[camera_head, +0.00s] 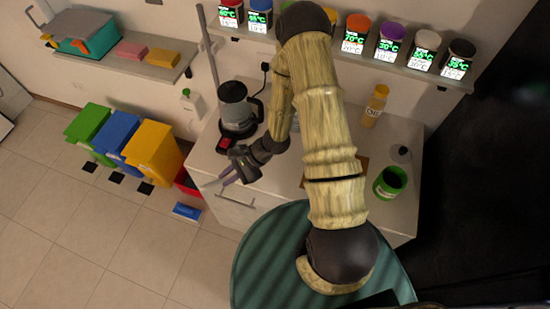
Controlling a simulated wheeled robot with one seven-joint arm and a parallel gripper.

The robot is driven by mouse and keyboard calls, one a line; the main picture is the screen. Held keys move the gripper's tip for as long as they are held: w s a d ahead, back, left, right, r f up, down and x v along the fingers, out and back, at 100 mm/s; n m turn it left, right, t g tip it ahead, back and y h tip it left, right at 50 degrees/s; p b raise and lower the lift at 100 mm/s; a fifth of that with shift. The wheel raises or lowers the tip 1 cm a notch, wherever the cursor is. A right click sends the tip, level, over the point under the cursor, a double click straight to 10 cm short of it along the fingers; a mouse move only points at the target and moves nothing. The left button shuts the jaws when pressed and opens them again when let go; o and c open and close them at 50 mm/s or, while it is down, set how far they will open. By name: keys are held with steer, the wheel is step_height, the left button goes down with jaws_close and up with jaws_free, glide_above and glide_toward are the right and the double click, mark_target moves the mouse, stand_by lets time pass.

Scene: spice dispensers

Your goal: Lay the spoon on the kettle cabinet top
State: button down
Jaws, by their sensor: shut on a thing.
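The kettle cabinet is white, and its top (278,182) shows around my arm. A grey kettle (237,105) stands on a dark base at its back left. My gripper (234,169) is over the front left part of the cabinet, in front of the kettle. It is shut on a thin purplish-grey thing that appears to be the spoon (226,181), which sticks out down and to the left near the cabinet's front edge. Most of the spoon is small or hidden by the gripper. I cannot tell whether it touches the top.
A yellow bottle (375,105), a green container (389,182) and a small clear item (400,153) stand on the cabinet's right. My arm hides its middle. Spice dispensers (390,45) line the shelf above. Coloured bins (153,152) and a blue item (187,211) are on the floor at left.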

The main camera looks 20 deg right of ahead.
steer(key=d+f+n+g+h, duration=0.1)
steer(key=d+n, duration=0.1)
steer(key=d, duration=0.1)
steer(key=d+f+n+g+h+p, duration=0.1)
steer(key=d+h, duration=0.1)
steer(key=d, duration=0.2)
steer(key=s+d+f+n+g+h+p, duration=0.1)
steer(key=d+n+h, duration=0.1)
steer(key=d, duration=0.1)
steer(key=shift+d+f+n+g, duration=0.3)
steer(key=shift+d+f+g, duration=0.05)
steer(key=shift+f+g, duration=0.05)
steer(key=w+d, duration=0.1)
steer(key=w+d+n+h, duration=0.1)
steer(key=d, duration=0.1)
steer(key=w+d+h+p, duration=0.1)
steer(key=d, duration=0.1)
steer(key=shift+w+r, duration=0.3)
steer(key=shift+r, duration=0.1)
steer(key=shift+f, duration=0.15)
steer(key=shift+f+b, duration=1.9)
steer(key=shift+f, duration=0.95)
